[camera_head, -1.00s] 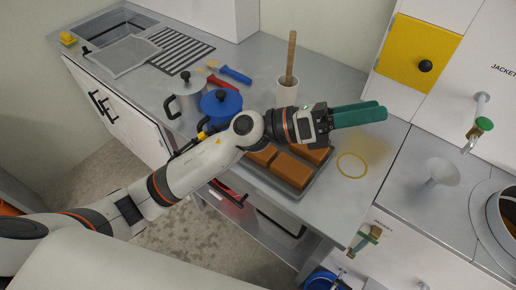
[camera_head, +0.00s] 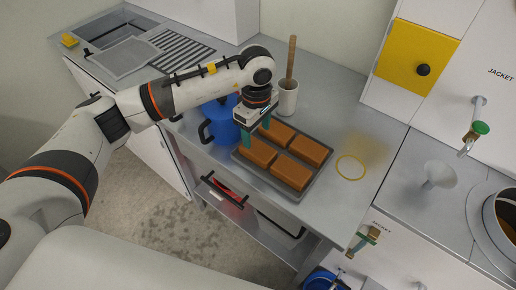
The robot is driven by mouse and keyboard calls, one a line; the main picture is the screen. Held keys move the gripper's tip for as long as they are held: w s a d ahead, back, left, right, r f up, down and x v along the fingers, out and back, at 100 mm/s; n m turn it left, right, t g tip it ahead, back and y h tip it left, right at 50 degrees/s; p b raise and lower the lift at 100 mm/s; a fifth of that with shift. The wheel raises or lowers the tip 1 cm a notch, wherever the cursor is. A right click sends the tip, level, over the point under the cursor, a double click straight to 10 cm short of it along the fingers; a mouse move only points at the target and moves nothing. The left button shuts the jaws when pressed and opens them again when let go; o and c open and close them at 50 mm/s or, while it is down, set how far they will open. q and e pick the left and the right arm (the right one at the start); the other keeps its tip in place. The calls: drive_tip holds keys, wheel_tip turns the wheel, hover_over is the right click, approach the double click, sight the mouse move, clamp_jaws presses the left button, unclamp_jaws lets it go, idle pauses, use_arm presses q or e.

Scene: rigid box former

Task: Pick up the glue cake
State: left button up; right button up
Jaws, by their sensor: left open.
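Several orange-brown glue cakes lie in two rows in a dark shallow tray (camera_head: 268,187) on the steel counter. One cake (camera_head: 257,152) is at the left, one (camera_head: 278,131) at the back, one (camera_head: 293,172) at the front and one (camera_head: 309,150) at the right. My left gripper (camera_head: 256,134) points down over the tray's back-left end, with its teal fingers apart and nothing seen between them. Its fingertips are close to the left and back cakes; I cannot tell whether they touch. My right gripper is not in view.
A blue pot (camera_head: 221,124) stands just left of the tray, partly hidden by my arm. A white crock (camera_head: 287,98) with a wooden handle stands behind it. A yellow ring (camera_head: 351,167) marks clear counter to the right. A funnel (camera_head: 440,172) is farther right.

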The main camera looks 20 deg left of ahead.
use_arm(q)
drive_tip(key=shift+f, duration=0.85)
wheel_tip(320, 180, down, 5)
drive_tip(key=p, duration=0.2)
drive_tip(key=shift+w+d+p, duration=0.1)
drive_tip(key=shift+d+p, duration=0.05)
drive_tip(key=shift+p, duration=0.15)
drive_tip(key=shift+f, duration=0.25)
drive_tip(key=c, duration=0.9)
wheel_tip(320, 180, up, 9)
drive_tip(key=b, duration=0.2)
drive_tip(key=shift+w+b, duration=0.1)
drive_tip(key=shift+b, duration=0.25)
drive_tip(key=shift+r, duration=0.6)
